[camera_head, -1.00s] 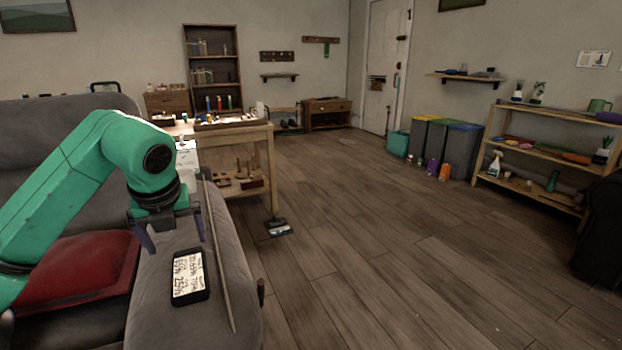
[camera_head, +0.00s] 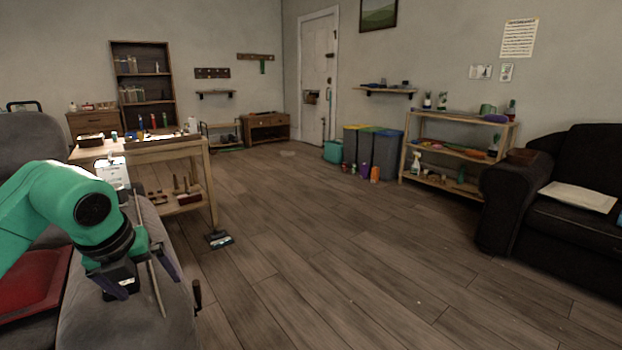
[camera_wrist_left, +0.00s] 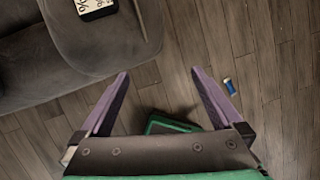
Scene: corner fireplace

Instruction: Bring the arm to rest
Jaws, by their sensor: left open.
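My left arm is green and comes in from the left in the head view. Its gripper (camera_head: 152,284) is in front of the grey sofa's arm (camera_head: 165,325), with its dark purple fingers spread. In the left wrist view the gripper (camera_wrist_left: 160,74) is open and nothing is between the fingers; wooden floor shows beyond them. My right gripper is in neither view.
A black device with a white label (camera_wrist_left: 94,7) lies on the grey sofa, beyond the fingers. A thin stick (camera_head: 155,291) shows by the gripper. A small blue object (camera_wrist_left: 229,87) is on the floor. The floor (camera_head: 330,250) is largely clear towards a black sofa (camera_head: 508,205).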

